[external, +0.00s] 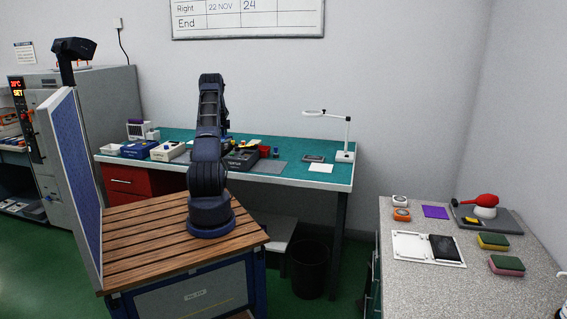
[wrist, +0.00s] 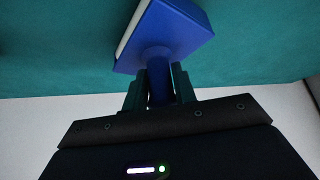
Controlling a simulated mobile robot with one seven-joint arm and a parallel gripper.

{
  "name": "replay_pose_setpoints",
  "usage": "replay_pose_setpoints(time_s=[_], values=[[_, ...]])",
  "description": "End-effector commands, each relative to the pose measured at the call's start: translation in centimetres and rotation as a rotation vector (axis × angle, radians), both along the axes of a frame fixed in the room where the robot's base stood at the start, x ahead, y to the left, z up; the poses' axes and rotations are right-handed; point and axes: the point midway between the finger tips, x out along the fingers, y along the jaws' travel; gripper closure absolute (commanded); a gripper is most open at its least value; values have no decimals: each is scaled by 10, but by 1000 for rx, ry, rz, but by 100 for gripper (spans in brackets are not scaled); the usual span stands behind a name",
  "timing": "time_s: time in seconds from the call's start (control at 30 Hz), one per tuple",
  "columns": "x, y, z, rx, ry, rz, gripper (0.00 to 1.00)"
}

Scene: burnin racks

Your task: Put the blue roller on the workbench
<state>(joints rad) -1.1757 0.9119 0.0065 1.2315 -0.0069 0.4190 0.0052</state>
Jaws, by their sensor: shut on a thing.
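The blue roller (wrist: 172,36) has a blue block-shaped head with a pale face along its left side and a blue handle. In the wrist view my gripper (wrist: 158,86) is shut on the handle, one dark finger on each side. The teal top of the workbench (external: 318,182) fills much of the wrist view behind the roller. I cannot tell whether the roller touches it. In the external view my arm stands in front of the workbench and hides the gripper and the roller.
Boxes (external: 168,151), a dark device (external: 241,160) and a red container (external: 264,151) stand on the workbench. A magnifier lamp (external: 346,140) stands at its right end. A speckled counter (external: 400,285) with sponges is at the right. A black bin (external: 310,268) stands below.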

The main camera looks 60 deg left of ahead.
Motion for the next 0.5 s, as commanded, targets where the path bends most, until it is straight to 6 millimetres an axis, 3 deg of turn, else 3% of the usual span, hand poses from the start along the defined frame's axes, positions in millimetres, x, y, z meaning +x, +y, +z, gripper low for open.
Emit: replay_pose_setpoints(time_s=[0.07,0.1,0.2,0.5], values=[[1,-4,-10,-13,4,-2,100],[1,-4,-11,-15,4,-2,69],[1,-5,-12,-16,4,-2,49],[1,-4,-11,-14,5,-2,49]])
